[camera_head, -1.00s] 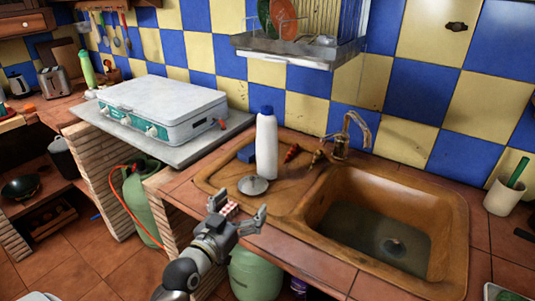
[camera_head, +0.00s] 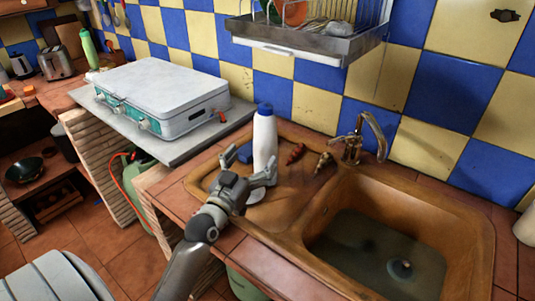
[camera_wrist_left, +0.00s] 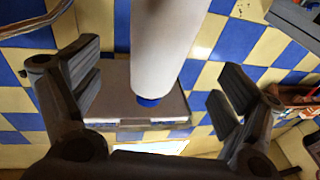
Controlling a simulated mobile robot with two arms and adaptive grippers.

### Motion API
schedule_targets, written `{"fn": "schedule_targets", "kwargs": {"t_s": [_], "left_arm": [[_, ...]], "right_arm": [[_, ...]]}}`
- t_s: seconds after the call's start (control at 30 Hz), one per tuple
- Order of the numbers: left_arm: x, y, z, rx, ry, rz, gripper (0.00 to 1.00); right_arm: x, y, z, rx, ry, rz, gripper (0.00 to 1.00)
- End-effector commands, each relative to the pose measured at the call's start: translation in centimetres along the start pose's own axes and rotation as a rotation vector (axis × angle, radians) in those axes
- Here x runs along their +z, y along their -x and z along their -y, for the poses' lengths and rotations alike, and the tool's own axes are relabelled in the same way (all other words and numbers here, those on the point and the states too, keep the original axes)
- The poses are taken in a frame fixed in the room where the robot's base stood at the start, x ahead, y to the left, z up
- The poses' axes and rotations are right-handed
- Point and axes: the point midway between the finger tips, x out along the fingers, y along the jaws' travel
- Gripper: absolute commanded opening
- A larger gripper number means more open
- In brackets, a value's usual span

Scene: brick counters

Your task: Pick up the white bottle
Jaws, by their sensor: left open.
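The white bottle (camera_head: 265,140) with a blue cap stands upright on the left, flat part of the brown sink unit. My left gripper (camera_head: 250,168) is open just in front of the bottle, its fingers spread toward it. In the left wrist view the bottle (camera_wrist_left: 166,45) shows between the two open fingers of the left gripper (camera_wrist_left: 165,90), seemingly upside down with its blue cap low. I cannot tell whether a finger touches it. My right gripper is in neither view.
A blue sponge-like block (camera_head: 245,153) lies left of the bottle, and a round metal disc (camera_head: 255,195) lies in front, partly hidden. A red item (camera_head: 296,153) and the tap (camera_head: 362,138) are to the right. The basin (camera_head: 375,250) holds water. A metal rack (camera_head: 300,38) hangs above.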

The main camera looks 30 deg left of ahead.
Motion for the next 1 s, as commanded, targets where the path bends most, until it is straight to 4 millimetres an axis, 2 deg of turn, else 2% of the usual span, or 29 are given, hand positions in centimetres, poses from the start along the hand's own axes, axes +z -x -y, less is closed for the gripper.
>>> {"fn": "schedule_targets", "kwargs": {"t_s": [0.1, 0.23, 0.37, 0.53, 0.7, 1.0], "left_arm": [[-0.2, -1.8, 0.0, 0.000, 0.002, -0.002, 0.92], [-0.1, -2.9, 0.0, 0.000, 0.001, -0.001, 0.92], [-0.4, -3.7, 0.0, 0.000, 0.001, -0.002, 0.92], [-1.1, -6.1, 0.1, 0.000, 0.001, -0.002, 0.92], [-0.8, -7.9, 0.1, 0.001, 0.000, 0.000, 0.92], [-0.7, -8.2, 0.1, 0.001, 0.000, 0.000, 0.91]], "right_arm": [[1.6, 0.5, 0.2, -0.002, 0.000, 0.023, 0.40], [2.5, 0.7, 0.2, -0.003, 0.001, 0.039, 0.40], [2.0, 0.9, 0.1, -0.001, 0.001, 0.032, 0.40], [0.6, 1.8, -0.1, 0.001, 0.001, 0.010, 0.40], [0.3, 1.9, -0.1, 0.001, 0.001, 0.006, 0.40], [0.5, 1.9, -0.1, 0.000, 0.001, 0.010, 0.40]]}}
